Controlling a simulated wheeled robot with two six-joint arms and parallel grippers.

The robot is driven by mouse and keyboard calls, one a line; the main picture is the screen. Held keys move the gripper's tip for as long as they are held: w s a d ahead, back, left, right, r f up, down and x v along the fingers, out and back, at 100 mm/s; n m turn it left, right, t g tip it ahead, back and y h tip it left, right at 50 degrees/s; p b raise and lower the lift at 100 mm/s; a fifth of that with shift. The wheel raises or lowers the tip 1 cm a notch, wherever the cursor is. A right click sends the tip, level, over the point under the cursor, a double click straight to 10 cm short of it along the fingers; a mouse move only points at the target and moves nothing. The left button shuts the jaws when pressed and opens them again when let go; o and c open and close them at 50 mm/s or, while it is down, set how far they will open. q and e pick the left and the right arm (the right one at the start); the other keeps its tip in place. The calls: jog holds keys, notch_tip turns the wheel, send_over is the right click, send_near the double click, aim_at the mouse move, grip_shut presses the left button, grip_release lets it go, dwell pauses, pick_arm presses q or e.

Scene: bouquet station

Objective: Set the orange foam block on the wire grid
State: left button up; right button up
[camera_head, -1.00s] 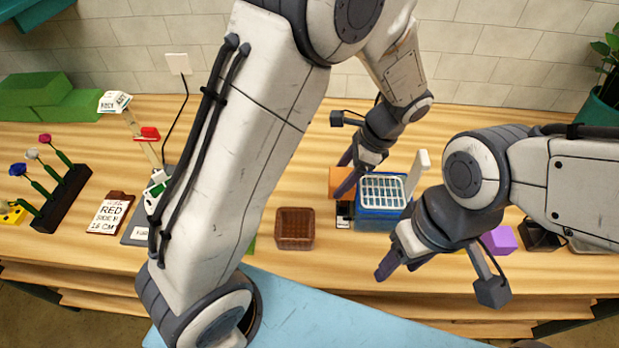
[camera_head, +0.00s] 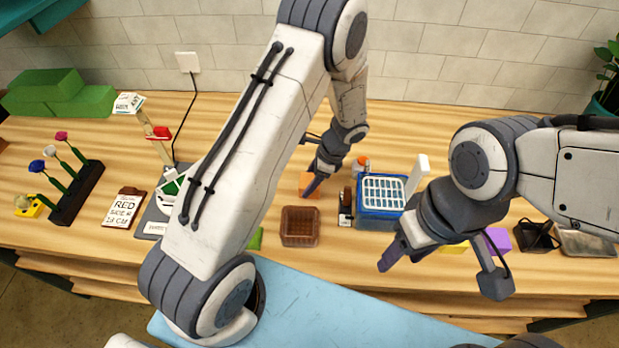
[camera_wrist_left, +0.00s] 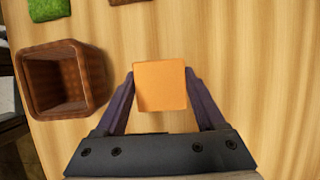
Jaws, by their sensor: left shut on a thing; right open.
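The orange foam block (camera_head: 309,184) is between the fingers of my left gripper (camera_head: 315,186), behind the brown basket. In the left wrist view the block (camera_wrist_left: 160,87) sits squarely between the two purple fingers, which are shut on it. I cannot tell whether the block is touching the table. The white wire grid (camera_head: 385,189) lies on top of a blue bin (camera_head: 378,219), to the right of the block. My right gripper (camera_head: 392,256) is open and in front of the blue bin; its fingers are partly hidden.
The brown basket (camera_head: 300,226) is empty; it also shows in the left wrist view (camera_wrist_left: 62,80). A small dark-and-white item (camera_head: 345,208) and an orange-capped bottle (camera_head: 361,166) stand near the bin. A purple block (camera_head: 497,240) lies right. A white upright panel (camera_head: 417,175) rises beside the grid.

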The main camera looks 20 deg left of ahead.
pick_arm(q)
jog(key=shift+f, duration=0.1)
jog(key=shift+f, duration=0.15)
jog(key=o, duration=1.3)
jog(key=shift+c, duration=0.2)
jog(key=shift+w+r, duration=0.1)
jog(key=shift+r, duration=0.3)
jog(key=b+v, duration=0.3)
jog(key=v, duration=0.8)
jog(key=s+d+r+n+h, duration=0.2)
jog(key=s+d+r, duration=0.3)
jog(key=s, duration=0.7)
jog(key=s+d+r+n+t+h, duration=0.1)
jog(key=s+d+r+n+h, duration=0.2)
jog(key=s, duration=1)
jog(key=d+r+n, duration=0.1)
jog(key=d+n, duration=0.1)
jog(key=shift+r+n, duration=0.3)
jog(key=shift+r, duration=0.1)
